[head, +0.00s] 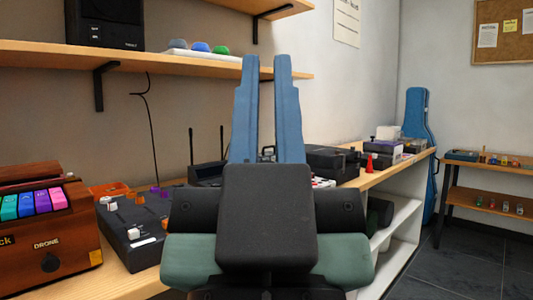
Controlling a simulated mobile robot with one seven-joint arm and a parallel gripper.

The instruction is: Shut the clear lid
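My gripper (266,65) points upward in the middle of the view, its two long blue fingers apart with a narrow empty gap between them. It is in front of the wooden bench and hides part of it. I cannot make out a clear lid for certain. A small box with a pale, see-through-looking top (413,146) stands at the far right end of the bench, too small to tell whether it has a lid or how that lid stands. My gripper is well apart from it.
On the bench (130,287) stand a wooden drone instrument (48,240), a dark device with knobs (130,235), a black case (333,163) and a red cone (369,163). A wall shelf (150,57) hangs above. A blue instrument case (417,115) leans at the back; dark floor (475,270) is clear at right.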

